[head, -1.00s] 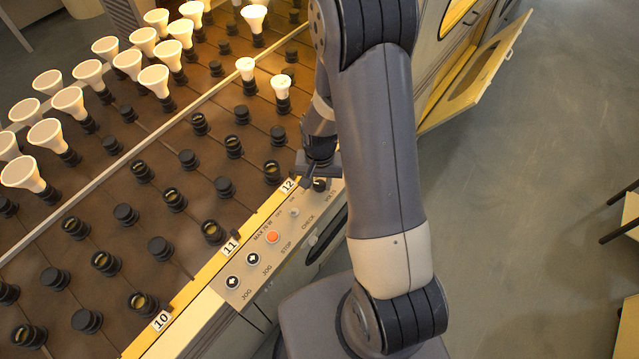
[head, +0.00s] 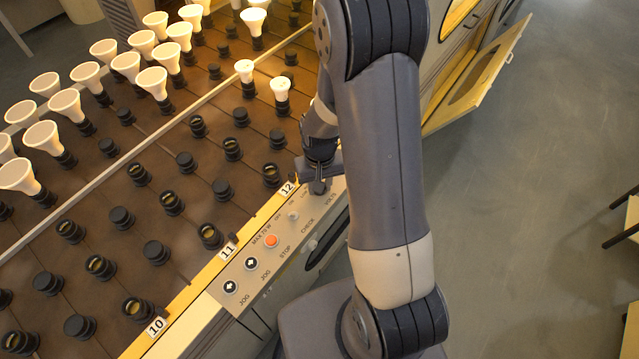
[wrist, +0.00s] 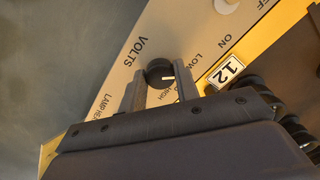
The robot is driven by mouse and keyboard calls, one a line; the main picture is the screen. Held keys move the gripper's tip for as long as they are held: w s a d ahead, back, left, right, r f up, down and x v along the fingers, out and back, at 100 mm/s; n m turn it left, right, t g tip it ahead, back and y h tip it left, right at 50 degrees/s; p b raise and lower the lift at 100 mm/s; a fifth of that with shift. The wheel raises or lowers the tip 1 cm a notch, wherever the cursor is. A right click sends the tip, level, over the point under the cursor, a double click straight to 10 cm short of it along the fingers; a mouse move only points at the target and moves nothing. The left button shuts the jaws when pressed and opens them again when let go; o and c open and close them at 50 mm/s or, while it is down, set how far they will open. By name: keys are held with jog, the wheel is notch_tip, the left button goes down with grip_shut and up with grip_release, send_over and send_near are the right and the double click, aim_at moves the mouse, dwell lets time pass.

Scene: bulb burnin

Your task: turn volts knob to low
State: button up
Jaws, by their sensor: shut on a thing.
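The volts knob (wrist: 157,73) is a round black knob with a white pointer line, on the beige control panel (wrist: 120,75) beside the VOLTS label. In the wrist view its pointer faces right, between the LOW and HIGH marks. My gripper (wrist: 160,82) is shut on the knob, with one finger on each side. In the head view my gripper (head: 318,182) is at the far right end of the panel and hides the knob.
The same panel carries an orange stop button (head: 271,241), two jog buttons (head: 251,263) and a small light switch (head: 293,216). A rack of black sockets and white bulbs (head: 151,82) lies left of the panel. An open hatch door (head: 478,80) stands at upper right.

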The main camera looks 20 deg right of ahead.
jog(key=o, duration=1)
jog(key=shift+r, duration=0.1)
notch_tip(320, 180, up, 11)
jog(key=shift+f, duration=0.2)
notch_tip(320, 180, down, 11)
jog(key=shift+r, duration=0.1)
dwell(0.5)
dwell(0.4)
